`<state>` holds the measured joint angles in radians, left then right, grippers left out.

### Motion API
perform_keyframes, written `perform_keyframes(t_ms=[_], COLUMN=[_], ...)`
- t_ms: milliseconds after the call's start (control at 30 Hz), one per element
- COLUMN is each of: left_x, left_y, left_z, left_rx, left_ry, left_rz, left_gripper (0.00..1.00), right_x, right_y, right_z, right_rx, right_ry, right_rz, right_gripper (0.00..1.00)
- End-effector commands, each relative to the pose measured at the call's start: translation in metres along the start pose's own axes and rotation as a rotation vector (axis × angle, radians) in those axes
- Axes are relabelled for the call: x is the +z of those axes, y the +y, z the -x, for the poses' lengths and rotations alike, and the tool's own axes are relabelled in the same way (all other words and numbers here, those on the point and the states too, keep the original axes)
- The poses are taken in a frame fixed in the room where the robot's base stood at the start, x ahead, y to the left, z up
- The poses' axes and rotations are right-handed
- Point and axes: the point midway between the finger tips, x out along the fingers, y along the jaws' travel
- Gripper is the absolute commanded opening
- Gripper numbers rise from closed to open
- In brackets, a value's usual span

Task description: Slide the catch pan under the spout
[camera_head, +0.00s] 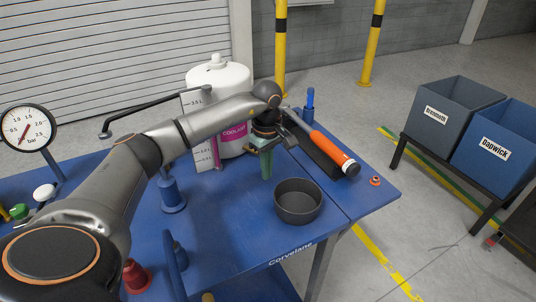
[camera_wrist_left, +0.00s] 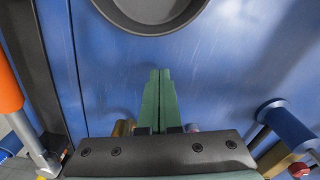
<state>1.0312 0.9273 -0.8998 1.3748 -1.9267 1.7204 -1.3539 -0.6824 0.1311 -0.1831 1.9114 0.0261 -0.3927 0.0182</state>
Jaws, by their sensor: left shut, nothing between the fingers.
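The catch pan (camera_head: 298,213), a round dark grey pan, stands upright on the blue table near its front edge. Part of it shows at the top of the left wrist view (camera_wrist_left: 150,27). My left gripper (camera_head: 266,172) points down behind and left of the pan, apart from it. Its green fingers (camera_wrist_left: 158,98) are together and empty in the left wrist view. A white coolant tank (camera_head: 232,78) stands behind my left arm, partly hidden by it. A thin black bent pipe (camera_head: 150,106) reaches left from beside the tank; I cannot tell whether it is the spout. My right gripper is out of view.
An orange-handled tool (camera_head: 330,148) lies on a dark strip right of my left gripper. Blue posts (camera_head: 172,195) stand on the table (camera_head: 240,228). A pressure gauge (camera_head: 25,128) is at the left. Two bins (camera_head: 455,110) stand off the table at the right.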

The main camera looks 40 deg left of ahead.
Motion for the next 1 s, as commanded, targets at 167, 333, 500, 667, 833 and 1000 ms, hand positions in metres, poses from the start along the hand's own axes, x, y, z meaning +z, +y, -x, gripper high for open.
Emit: perform_keyframes(t_ms=[167,333,500,667,833,1000], left_x=[0.011,0.032,0.04,0.041,0.041,0.058], left_y=[0.001,0.001,0.0,0.0,0.001,0.001], left_z=[-0.023,-0.023,-0.025,-0.025,-0.025,-0.024], left_rx=[0.001,0.001,0.001,0.001,0.001,0.003], left_ry=[-0.003,-0.001,-0.001,-0.001,-0.001,-0.001], left_rz=[-0.005,-0.002,0.001,0.002,0.001,-0.001], left_gripper=[0.0,0.0,0.0,0.0,0.0,0.0], right_x=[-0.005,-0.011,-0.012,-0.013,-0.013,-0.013], right_y=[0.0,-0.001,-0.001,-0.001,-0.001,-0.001], right_z=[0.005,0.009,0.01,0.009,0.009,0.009], right_rx=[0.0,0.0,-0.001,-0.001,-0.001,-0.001], right_ry=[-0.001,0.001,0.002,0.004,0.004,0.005], right_rz=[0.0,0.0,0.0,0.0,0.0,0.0], right_gripper=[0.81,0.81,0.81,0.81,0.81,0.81])
